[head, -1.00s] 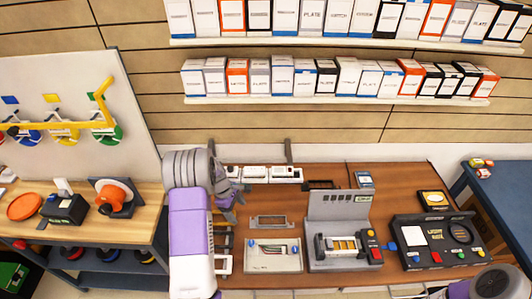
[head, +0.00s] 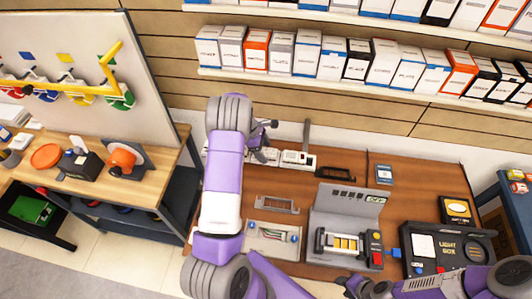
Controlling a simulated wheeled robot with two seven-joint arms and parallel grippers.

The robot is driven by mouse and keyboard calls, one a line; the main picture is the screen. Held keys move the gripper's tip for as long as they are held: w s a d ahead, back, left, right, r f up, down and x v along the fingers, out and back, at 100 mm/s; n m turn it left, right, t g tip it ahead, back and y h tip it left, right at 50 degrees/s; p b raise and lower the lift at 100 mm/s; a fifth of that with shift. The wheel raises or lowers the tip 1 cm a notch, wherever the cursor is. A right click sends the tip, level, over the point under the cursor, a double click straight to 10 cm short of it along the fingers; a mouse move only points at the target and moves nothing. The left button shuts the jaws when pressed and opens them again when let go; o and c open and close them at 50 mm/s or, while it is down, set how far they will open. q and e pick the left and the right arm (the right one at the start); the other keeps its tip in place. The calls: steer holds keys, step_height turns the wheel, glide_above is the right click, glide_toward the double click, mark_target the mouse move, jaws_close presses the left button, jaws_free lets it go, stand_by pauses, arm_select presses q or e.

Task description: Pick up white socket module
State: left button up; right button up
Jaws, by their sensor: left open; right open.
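White socket modules sit in a row on a rack at the back of the brown table; one (head: 298,159) shows clearly and another white module (head: 266,156) lies to its left. My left gripper (head: 264,142) is open, close above the left part of this row. My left arm hides the row's left end. I cannot tell whether the fingers touch a module. My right gripper (head: 347,283) is open and empty at the table's front edge, below the grey tester device.
A dark frame (head: 336,174) lies right of the modules. Bare wood shows between them.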

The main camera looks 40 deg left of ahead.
mark_target(264, 152)
arm_select(q)
steer(key=shift+f, duration=0.2)
steer(key=c, duration=1.2)
steer(key=shift+o, duration=0.2)
steer(key=shift+w+r, duration=0.1)
step_height(264, 152, up, 10)
steer(key=shift+b, duration=0.35)
